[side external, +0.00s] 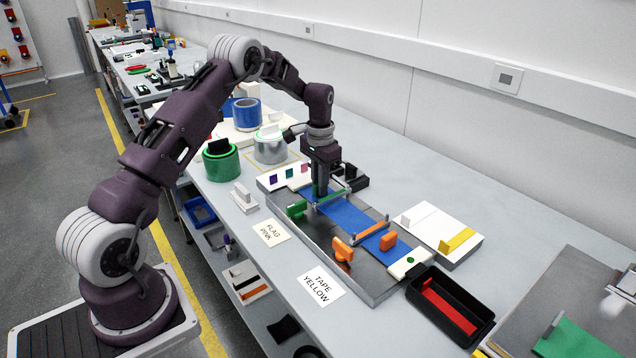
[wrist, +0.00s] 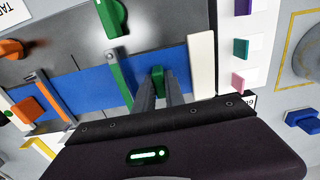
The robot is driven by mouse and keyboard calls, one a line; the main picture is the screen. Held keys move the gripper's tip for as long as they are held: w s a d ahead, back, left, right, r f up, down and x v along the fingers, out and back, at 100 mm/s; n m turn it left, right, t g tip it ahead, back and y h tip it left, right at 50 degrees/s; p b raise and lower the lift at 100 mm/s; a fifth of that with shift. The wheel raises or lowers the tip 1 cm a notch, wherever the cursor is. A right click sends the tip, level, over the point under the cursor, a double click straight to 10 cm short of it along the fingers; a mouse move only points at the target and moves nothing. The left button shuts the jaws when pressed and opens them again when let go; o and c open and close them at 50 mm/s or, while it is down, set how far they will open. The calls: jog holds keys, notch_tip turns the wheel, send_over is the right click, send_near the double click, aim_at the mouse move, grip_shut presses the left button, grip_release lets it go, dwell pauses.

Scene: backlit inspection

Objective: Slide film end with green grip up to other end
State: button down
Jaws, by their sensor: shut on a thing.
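A blue film (side external: 338,209) lies along a dark grey board; it also shows in the wrist view (wrist: 90,88). My gripper (side external: 318,192) is shut on the green grip (wrist: 158,80) at one end of the film, its two fingers on either side of it. An orange grip (side external: 388,241) stands near the other end, and it shows at left in the wrist view (wrist: 27,110). A green bar (wrist: 119,80) crosses the film close beside my fingers. An orange bar (side external: 371,230) crosses it nearer the orange grip.
A green knob (side external: 297,208) and an orange knob (side external: 342,248) stand along the board's near side. A white block (wrist: 201,65) sits beyond the film's green-grip end. A white piece with a green dot (side external: 408,264) lies at the other end, near a black tray (side external: 478,312).

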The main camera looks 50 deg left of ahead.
jog(key=c, duration=1.4)
grip_release()
jog(key=shift+d, duration=0.15)
jog(key=shift+r, duration=0.1)
notch_tip(320, 180, up, 6)
jog(key=shift+r, duration=0.45)
